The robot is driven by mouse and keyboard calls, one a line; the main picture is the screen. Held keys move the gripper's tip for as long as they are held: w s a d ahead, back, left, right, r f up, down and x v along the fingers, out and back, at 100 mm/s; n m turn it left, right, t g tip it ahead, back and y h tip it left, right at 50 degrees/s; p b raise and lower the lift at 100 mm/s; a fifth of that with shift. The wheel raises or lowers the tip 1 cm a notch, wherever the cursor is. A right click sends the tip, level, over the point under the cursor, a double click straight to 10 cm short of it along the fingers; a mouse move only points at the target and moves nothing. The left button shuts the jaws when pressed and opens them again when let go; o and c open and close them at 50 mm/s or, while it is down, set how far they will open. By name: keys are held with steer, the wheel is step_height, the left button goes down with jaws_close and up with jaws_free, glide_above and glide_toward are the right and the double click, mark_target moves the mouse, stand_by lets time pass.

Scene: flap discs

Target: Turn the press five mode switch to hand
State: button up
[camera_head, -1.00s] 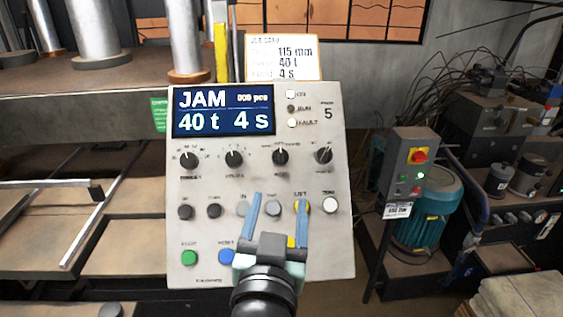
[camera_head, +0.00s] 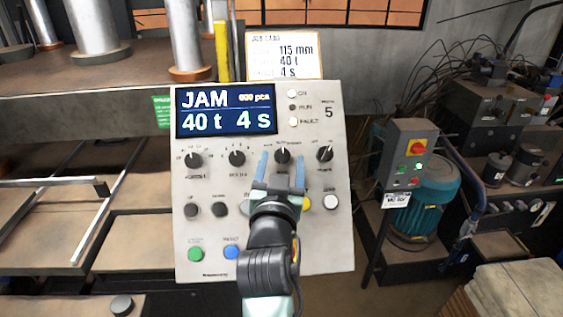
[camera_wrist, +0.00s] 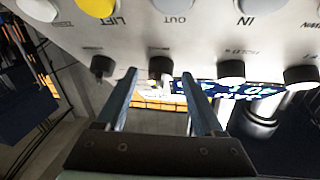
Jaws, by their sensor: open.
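The press five control panel (camera_head: 225,215) is a light grey box with a "5" at its top right. The mode switch (camera_head: 282,157), which I take to be the third black knob in the upper row, has a white pointer mark that looks roughly upright; its small lettering is too blurred to read. In the wrist view the knob (camera_wrist: 161,66) appears upside down. My gripper (camera_head: 281,158) is open, its two blue fingers on either side of this knob in the picture. The wrist view shows the fingertips (camera_wrist: 160,77) flanking it; I cannot tell whether they touch it.
Other black knobs (camera_head: 237,158) sit close on both sides. Below are buttons, including green (camera_head: 196,254), blue (camera_head: 232,252) and white (camera_head: 330,202); my arm hides some. The display (camera_head: 226,110) reads JAM, 40 t, 4 s. A job card (camera_head: 284,56) stands above the panel.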

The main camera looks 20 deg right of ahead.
jaws_close()
